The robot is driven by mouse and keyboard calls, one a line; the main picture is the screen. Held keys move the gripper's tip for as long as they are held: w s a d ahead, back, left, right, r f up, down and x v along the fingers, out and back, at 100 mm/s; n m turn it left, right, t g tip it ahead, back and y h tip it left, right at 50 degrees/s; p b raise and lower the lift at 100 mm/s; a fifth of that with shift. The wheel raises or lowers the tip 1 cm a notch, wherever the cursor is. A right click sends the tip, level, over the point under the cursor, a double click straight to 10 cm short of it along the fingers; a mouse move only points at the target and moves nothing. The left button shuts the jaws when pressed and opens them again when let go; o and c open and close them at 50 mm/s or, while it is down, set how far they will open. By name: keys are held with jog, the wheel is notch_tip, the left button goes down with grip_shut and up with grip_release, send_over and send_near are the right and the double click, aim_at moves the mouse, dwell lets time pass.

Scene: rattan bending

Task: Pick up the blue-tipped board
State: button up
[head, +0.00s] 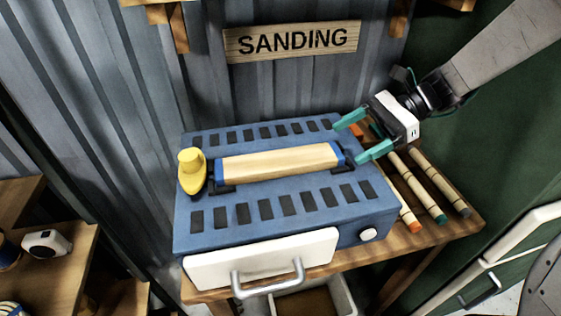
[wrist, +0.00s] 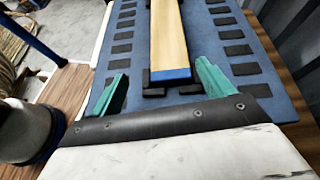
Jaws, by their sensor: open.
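The blue-tipped board (head: 278,163) is a pale wooden bar with blue ends. It lies on black rests on top of a blue sanding bench (head: 188,235). In the wrist view the board (wrist: 168,35) runs away from me, its near blue end between and just beyond my fingertips. My gripper (head: 358,136) has teal fingers, open and empty, at the board's right end in the head view. In the wrist view my gripper (wrist: 162,82) has one finger on each side of the board's line, with a wider gap on the left. Contact is not visible.
A yellow object (head: 191,172) stands by the board's left end. Several rods with coloured tips (head: 430,185) lie right of the bench on the wooden table (head: 470,226). A white drawer front with a handle (head: 262,264) juts out in front. A SANDING sign (head: 292,40) hangs behind.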

aim_at(316, 153)
jog(key=shift+w+a+f+m+y, duration=0.25)
jog(key=shift+w+f+m, duration=0.3)
jog(key=shift+w, duration=0.3)
jog(key=shift+a+f, duration=0.15)
jog(key=shift+a, duration=0.15)
jog(key=x, duration=0.7)
jog(key=shift+s+r, duration=0.35)
jog(key=shift+r, duration=0.05)
jog(key=c, duration=1.2)
